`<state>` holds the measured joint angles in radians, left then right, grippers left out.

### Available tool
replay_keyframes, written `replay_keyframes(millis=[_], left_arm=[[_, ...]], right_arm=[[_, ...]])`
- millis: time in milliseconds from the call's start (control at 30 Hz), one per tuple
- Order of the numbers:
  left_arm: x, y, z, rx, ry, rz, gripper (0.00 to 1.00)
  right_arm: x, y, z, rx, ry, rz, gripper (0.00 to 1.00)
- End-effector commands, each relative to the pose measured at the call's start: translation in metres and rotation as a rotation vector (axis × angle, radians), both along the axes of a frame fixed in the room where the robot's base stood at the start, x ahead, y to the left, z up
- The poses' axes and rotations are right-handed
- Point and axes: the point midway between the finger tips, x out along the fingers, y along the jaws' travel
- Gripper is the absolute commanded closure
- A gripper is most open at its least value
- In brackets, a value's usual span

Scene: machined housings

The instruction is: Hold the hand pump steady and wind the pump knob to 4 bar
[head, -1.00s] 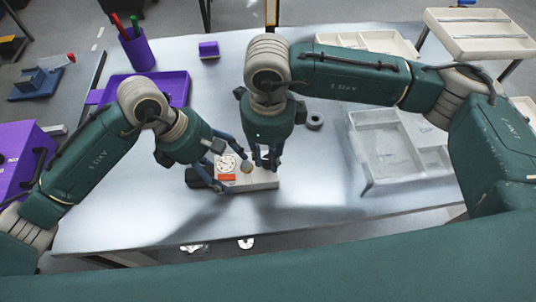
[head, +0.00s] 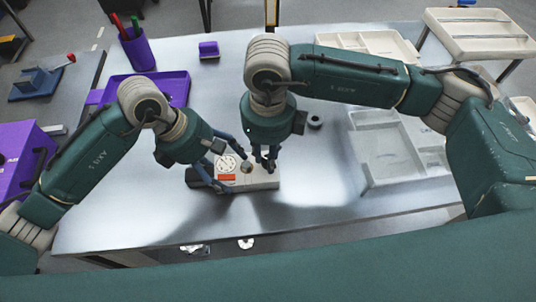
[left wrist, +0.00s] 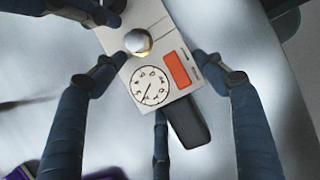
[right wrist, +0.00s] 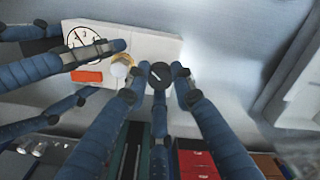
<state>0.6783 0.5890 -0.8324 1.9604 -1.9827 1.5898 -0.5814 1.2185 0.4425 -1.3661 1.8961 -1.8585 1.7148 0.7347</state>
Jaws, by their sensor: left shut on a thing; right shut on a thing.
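The hand pump is a pale block (head: 262,182) with a round white dial (left wrist: 151,86), an orange-red patch (left wrist: 177,69), a shiny dome (left wrist: 138,41) and a black end piece (left wrist: 187,120). It lies on the table near the front edge. My left gripper (left wrist: 158,82) is shut on the pump body, fingers at both sides. My right gripper (right wrist: 159,82) is shut around the pump knob (right wrist: 160,75), a dark round knob with a pale line on top. A dark needle shows on the dial, but its number is too small to read.
A purple tray (head: 178,88) and a purple pen cup (head: 138,52) stand at the back left. A pale compartment tray (head: 395,178) is at the right. The table front between is clear.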

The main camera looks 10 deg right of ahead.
Motion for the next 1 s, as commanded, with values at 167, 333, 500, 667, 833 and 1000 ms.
replay_keyframes(millis=[167, 333, 500, 667, 833, 1000], left_arm=[[0.0, 0.004, -0.006, 0.013, 0.008, 0.012, 0.7], [0.0, 0.004, -0.006, 0.014, 0.007, 0.011, 0.7], [0.0, 0.004, -0.006, 0.014, 0.008, 0.009, 0.7], [0.0, 0.004, -0.005, 0.014, 0.008, 0.007, 0.7], [-0.001, 0.004, -0.005, 0.014, 0.008, 0.006, 0.7], [-0.001, 0.004, -0.005, 0.014, 0.008, 0.005, 0.7]], right_arm=[[-0.003, 0.001, -0.001, 0.0, 0.008, 0.006, 1.0], [-0.003, 0.001, -0.001, 0.0, 0.006, 0.006, 0.57], [-0.002, 0.0, -0.001, 0.0, 0.004, 0.004, 0.57], [-0.001, 0.001, 0.003, 0.002, 0.001, 0.003, 0.57], [-0.001, 0.001, 0.027, 0.002, -0.002, 0.005, 0.57], [-0.001, 0.001, 0.065, 0.002, -0.002, 0.004, 0.57]])
